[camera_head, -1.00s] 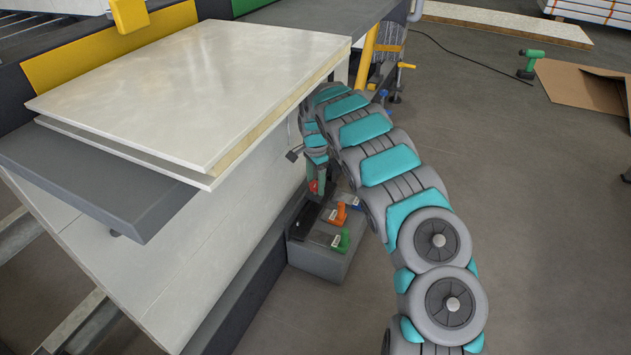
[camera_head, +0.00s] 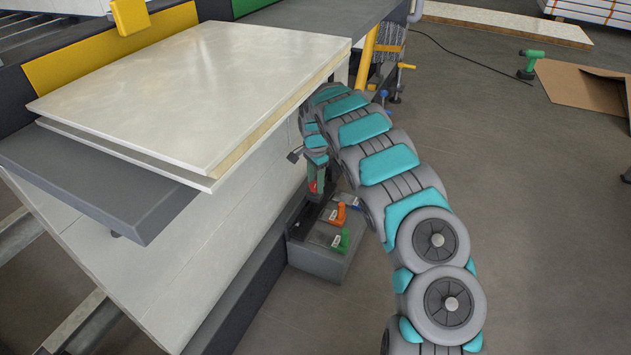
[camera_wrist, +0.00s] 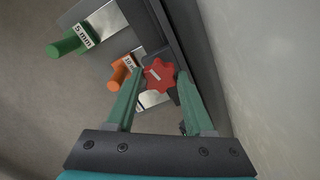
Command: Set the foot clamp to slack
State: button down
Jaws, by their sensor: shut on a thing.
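A red star-shaped knob (camera_wrist: 158,76) with a short white mark sits between my fingertips in the wrist view. I take it as the foot clamp's knob, but no slack marking can be read. My gripper (camera_wrist: 156,84) is shut on it, one green finger on each side. A dark block shows just behind the knob. In the head view my gripper (camera_head: 318,182) points down beside the white panel's lower side, and a bit of red (camera_head: 313,187) shows at its tips. My arm hides part of that spot.
A grey tray (camera_head: 318,262) below holds an orange-handled piece (camera_wrist: 118,76) and a green-handled one (camera_wrist: 67,46) labelled 5 mm. The leaning white panel (camera_wrist: 270,70) is close on the right in the wrist view. Panel boards (camera_head: 190,90) overhang left of my arm.

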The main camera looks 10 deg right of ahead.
jog(key=n+p, duration=0.1)
jog(key=n, duration=0.2)
jog(key=shift+r+n, duration=0.1)
jog(key=shift+n, duration=0.3)
jog(key=n+p, duration=0.2)
jog(key=n, duration=0.2)
jog(key=n+p, duration=0.1)
jog(key=n, duration=0.4)
jog(key=n+p, duration=0.1)
jog(key=n, duration=0.2)
jog(key=shift+n, duration=0.3)
jog(key=n, duration=0.3)
jog(key=shift+n+p, duration=0.3)
jog(key=shift+p, duration=0.05)
jog(key=n+p, duration=0.1)
jog(key=n, duration=0.3)
jog(key=shift+n, duration=0.3)
jog(key=n+p, duration=0.1)
jog(key=n, duration=0.3)
jog(key=shift+n+p, duration=0.35)
jog(key=shift+n, duration=1.45)
